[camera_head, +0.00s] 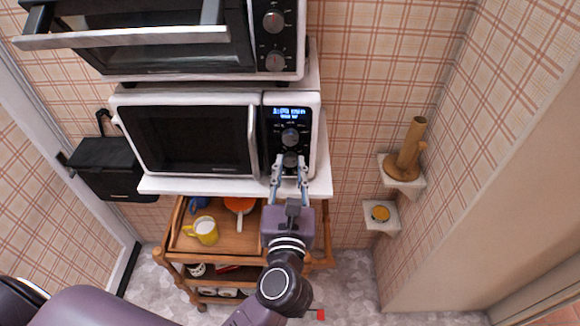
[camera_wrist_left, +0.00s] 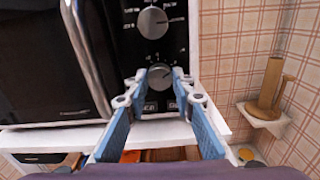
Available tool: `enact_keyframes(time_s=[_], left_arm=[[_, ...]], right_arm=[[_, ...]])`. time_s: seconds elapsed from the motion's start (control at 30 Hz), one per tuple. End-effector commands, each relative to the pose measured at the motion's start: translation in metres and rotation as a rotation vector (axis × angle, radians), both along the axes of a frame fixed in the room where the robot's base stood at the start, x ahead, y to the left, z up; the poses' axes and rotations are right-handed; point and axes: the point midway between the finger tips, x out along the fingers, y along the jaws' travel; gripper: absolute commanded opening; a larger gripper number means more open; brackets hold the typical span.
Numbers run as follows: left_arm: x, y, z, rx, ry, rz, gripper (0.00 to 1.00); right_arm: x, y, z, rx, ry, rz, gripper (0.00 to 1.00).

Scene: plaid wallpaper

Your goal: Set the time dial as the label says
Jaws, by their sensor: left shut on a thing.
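The white microwave (camera_head: 190,130) has a black control panel with a lit blue display (camera_head: 290,112); I cannot read its text. Two round grey dials sit one above the other: the upper dial (camera_head: 290,137) and the lower dial (camera_head: 290,159). In the left wrist view, the upper dial (camera_wrist_left: 153,22) is free and the lower dial (camera_wrist_left: 160,77) sits between my fingertips. My left gripper (camera_head: 290,163) is shut on the lower dial, reaching in from below. Small labels (camera_wrist_left: 160,106) below it are too blurred to read. My right gripper is not in view.
A second oven (camera_head: 170,50) with its own knobs stands above the microwave. A wooden cart (camera_head: 178,255) below holds a yellow mug (camera_head: 203,231) and an orange pan (camera_head: 240,204). Small wall shelves at right hold a wooden stand (camera_head: 408,150) and a yellow-topped item (camera_head: 380,213).

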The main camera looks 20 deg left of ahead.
Motion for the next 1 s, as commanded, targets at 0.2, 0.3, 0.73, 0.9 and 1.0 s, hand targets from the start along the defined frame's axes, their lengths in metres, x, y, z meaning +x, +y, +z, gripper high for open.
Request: enact_keyframes(time_s=[0.2,0.3,0.73,0.9,1.0], left_arm=[[0.0,0.0,0.0,0.0,-0.001,0.0,0.41],[0.0,0.0,0.0,-0.001,-0.001,0.0,0.41],[-0.039,-0.011,-0.002,0.0,0.005,-0.002,0.41],[-0.074,-0.021,-0.002,0.001,0.005,-0.002,0.41],[-0.092,-0.026,-0.001,0.0,0.003,-0.002,0.41]], right_arm=[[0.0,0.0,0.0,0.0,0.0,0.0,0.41],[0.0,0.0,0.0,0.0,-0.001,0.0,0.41],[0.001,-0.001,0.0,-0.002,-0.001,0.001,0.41],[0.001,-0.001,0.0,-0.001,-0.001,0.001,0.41],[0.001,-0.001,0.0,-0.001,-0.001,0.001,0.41]])
